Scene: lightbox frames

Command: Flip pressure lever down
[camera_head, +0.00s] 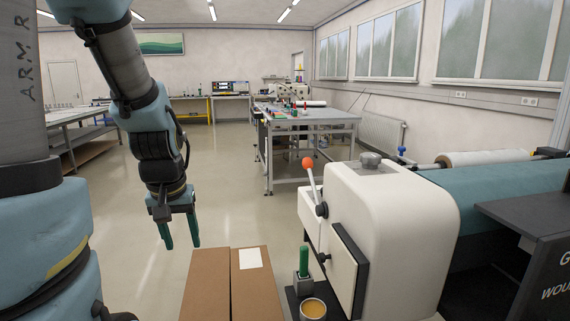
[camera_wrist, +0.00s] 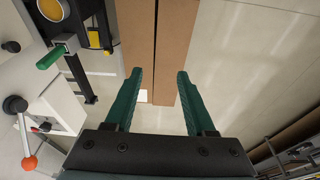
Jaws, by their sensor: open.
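The pressure lever (camera_head: 314,185) is a thin metal rod with an orange ball on top. It sits on the left side of a cream-white machine (camera_head: 400,225) and points up from its dark pivot. In the wrist view the lever (camera_wrist: 23,135) shows at the lower left, with its orange ball near the left edge. My gripper (camera_head: 182,243) hangs with its green fingers pointing down, to the left of the lever and apart from it. The fingers are spread and empty. In the wrist view my gripper (camera_wrist: 159,74) is above a cardboard box, touching nothing visible.
The cardboard box (camera_head: 205,285) stands on the floor left of the machine. A green-handled part (camera_head: 304,261) and a round amber-filled cup (camera_head: 313,308) are at the machine's front. A teal-covered roller bed (camera_head: 492,200) extends right. Open floor lies behind my gripper.

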